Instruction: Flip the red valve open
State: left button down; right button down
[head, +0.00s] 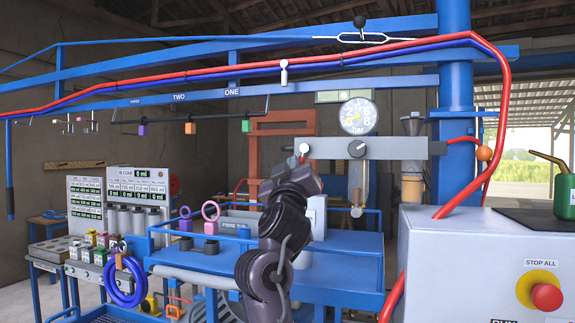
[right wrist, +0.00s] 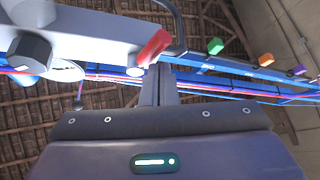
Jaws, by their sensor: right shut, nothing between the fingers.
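The red valve lever (right wrist: 153,47) shows in the right wrist view, tilted, at the end of a pale grey manifold bar. In the head view, a small bit of red shows on a white round fitting (head: 304,148) at the left end of the grey manifold bar (head: 365,148). My right gripper (right wrist: 158,84) is shut and empty, its fingers pointing up just below the lever. I cannot tell whether the fingertips touch it. In the head view my dark right arm rises in front of the bench and hides part of it. My left gripper is in neither view.
A pressure gauge (head: 357,117) and a black knob (head: 438,148) are on the manifold side. A grey control cabinet (head: 480,265) with a red stop button (head: 546,297) stands at right. A blue bench (head: 345,262) lies below. Blue beams with hoses cross above.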

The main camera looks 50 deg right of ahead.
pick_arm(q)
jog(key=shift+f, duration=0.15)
pick_arm(e)
jog(key=shift+s+d+f, duration=0.3)
jog(key=shift+d+f, duration=0.05)
dwell(0.3)
